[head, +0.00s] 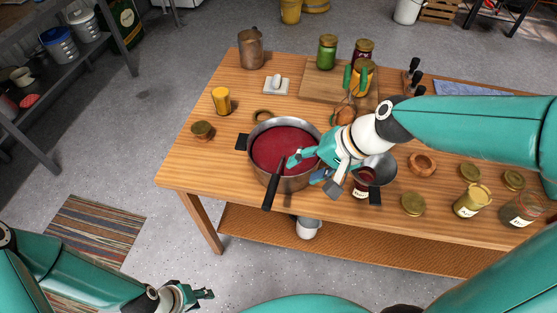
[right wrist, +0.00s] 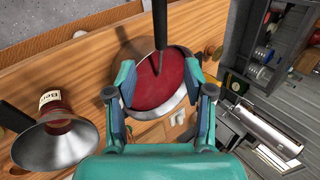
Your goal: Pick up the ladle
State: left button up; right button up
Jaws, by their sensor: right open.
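The ladle (head: 270,190) stands in the steel pot (head: 315,131) of dark red liquid, its black handle leaning out over the front rim. Its bowl is hidden in the liquid. In the right wrist view the ladle handle (right wrist: 160,24) rises at the top centre, beyond my fingers. My right gripper (head: 308,168) is open and empty over the pot's right side, to the right of the ladle; its spread fingers also show in the right wrist view (right wrist: 162,80). My left gripper (head: 198,294) is low at the front left, away from the table; its opening is unclear.
A metal funnel (head: 382,166) sits over a labelled jar (head: 361,188) just right of the pot. Lids and jars (head: 472,201) fill the table's right side. A cutting board (head: 318,84) with jars lies behind. The table's left front is clear.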

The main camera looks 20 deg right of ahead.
aim_at(276, 184)
jog(key=b+x, duration=0.1)
jog(key=x, duration=0.8)
jog(key=shift+w+a+f, duration=0.1)
jog(key=shift+a+f, duration=0.05)
jog(key=shift+f, duration=0.1)
jog(key=b+x, duration=0.1)
jog(key=x, duration=0.3)
jog(key=shift+w, duration=0.15)
jog(key=shift+c, duration=0.2)
grip_shut()
